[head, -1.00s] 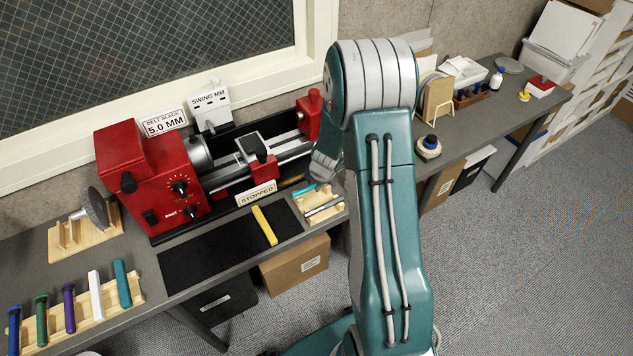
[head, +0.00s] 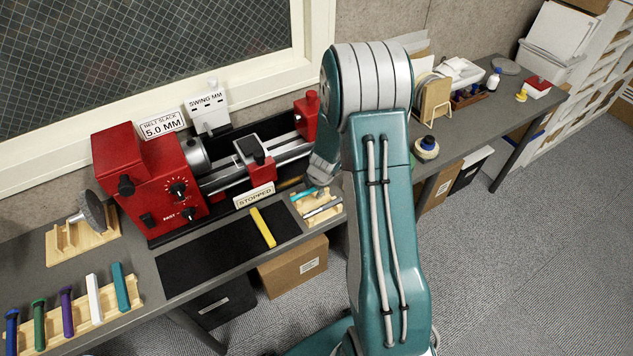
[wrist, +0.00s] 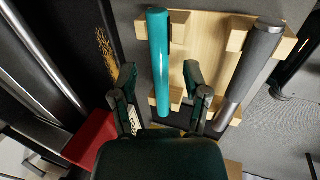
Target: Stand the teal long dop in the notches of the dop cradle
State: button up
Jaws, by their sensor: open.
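The teal long dop (wrist: 160,60) lies along the left side of the wooden dop cradle (wrist: 205,55) in the wrist view, across its end blocks. How deep it sits in the notches I cannot tell. In the head view the teal dop (head: 305,193) shows at the cradle (head: 322,218), right of the black mat. My gripper (wrist: 161,70) is open, with one finger on each side of the teal dop in the wrist picture and nothing visibly gripped. Any contact is unclear. In the head view my arm hides most of the gripper.
A grey dop (wrist: 252,62) lies along the cradle's right side. The red lathe (head: 150,180) stands behind the black mat (head: 215,255), which bears a yellow bar (head: 263,227). A rack (head: 98,325) at the lower left holds several coloured dops, one also teal.

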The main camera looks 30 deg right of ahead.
jog(key=v, duration=1.1)
jog(key=shift+r, duration=0.25)
jog(key=shift+s, duration=0.1)
jog(key=s+a+r+m+t, duration=0.1)
jog(key=s+a+r+m, duration=0.3)
jog(key=r, duration=0.3)
jog(key=s+a+r+m, duration=0.3)
jog(key=a+r+m, duration=0.15)
jog(key=r, duration=0.25)
jog(key=s+a+r+m, duration=0.3)
jog(key=s+m, duration=0.2)
jog(key=s, duration=0.2)
jog(key=s+a+r+m, duration=0.3)
jog(key=s+r+m, duration=0.1)
jog(key=s, duration=0.3)
jog(key=shift+m+t, duration=0.4)
jog(key=shift+m, duration=0.05)
